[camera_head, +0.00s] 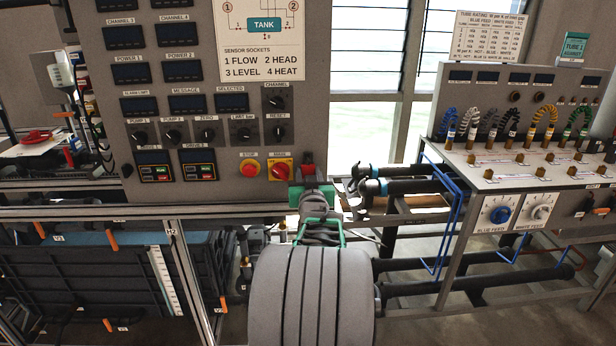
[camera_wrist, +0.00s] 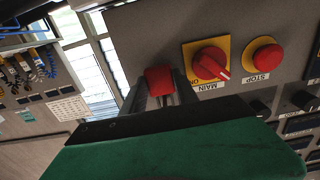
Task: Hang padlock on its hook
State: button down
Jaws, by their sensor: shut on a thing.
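The red padlock (camera_head: 307,170) is at the lower right corner of the grey control panel, just right of the main switch. It also shows in the wrist view (camera_wrist: 159,79), between the two dark fingers. My gripper (camera_head: 308,181) is shut on it and holds it close to the panel face. The gripper also shows in the wrist view (camera_wrist: 160,94). I cannot tell whether the padlock touches the panel. The padlock's shackle and its hook cannot be made out.
The red main switch (camera_head: 280,170) on its yellow plate and the red stop button (camera_head: 250,168) are close to the left. Dark pipes (camera_head: 410,186) run to the right below the window. A second bench with coloured hoses (camera_head: 510,125) stands at the right.

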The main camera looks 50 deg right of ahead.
jog(key=shift+s+a, duration=0.1)
jog(key=b+v, duration=0.2)
jog(key=v, duration=0.7)
dwell(0.3)
